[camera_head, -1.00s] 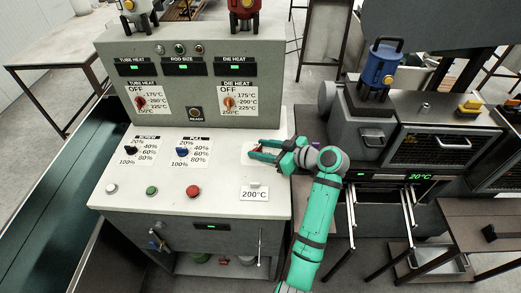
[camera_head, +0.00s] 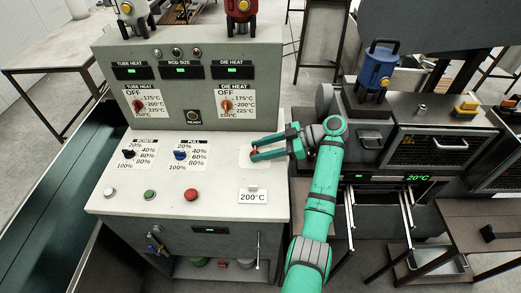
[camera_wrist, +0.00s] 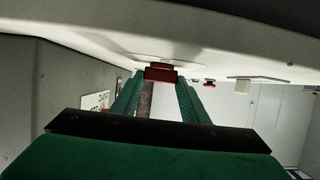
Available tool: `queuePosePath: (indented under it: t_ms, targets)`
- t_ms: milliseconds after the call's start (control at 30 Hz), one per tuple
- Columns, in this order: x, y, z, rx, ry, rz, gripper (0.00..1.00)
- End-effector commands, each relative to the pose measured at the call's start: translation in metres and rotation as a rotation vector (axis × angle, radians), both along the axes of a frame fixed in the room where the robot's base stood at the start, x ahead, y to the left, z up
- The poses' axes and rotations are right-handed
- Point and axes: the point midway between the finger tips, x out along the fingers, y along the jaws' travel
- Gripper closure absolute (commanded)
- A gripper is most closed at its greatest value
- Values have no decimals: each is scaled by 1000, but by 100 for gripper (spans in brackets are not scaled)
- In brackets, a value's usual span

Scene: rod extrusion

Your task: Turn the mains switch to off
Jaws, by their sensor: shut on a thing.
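The mains switch (camera_head: 256,152) is a small red knob on a pale plate at the right of the console's white top. It is mostly hidden between the fingers in the head view. My gripper (camera_head: 253,151) reaches in from the right, with its two green fingers on either side of the knob. In the wrist view the red knob (camera_wrist: 160,73) sits between the tips of my gripper (camera_wrist: 159,80), which is shut on it. The knob's pointer and the off marking cannot be read.
The console top also has a black screw knob (camera_head: 128,154), a blue pull knob (camera_head: 181,155) and white, green and red (camera_head: 191,195) buttons. The upright panel (camera_head: 190,60) rises behind.

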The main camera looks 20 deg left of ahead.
Motion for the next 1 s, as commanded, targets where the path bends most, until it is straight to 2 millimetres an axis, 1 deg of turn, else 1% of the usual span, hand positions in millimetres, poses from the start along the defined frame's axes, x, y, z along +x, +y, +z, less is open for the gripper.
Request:
queuePosePath:
  t_ms: [367,400,433,467,800,867,1000]
  targets:
    - [-1,1,-2,-4,3,6,82]
    - [-1,1,-2,-4,3,6,52]
    - [-1,1,-2,-4,3,6,45]
    - [-1,1,-2,-3,3,6,41]
    - [0,-2,0,-2,1,4,41]
    - [2,-6,2,-2,1,3,41]
    - [7,-23,9,-2,0,2,41]
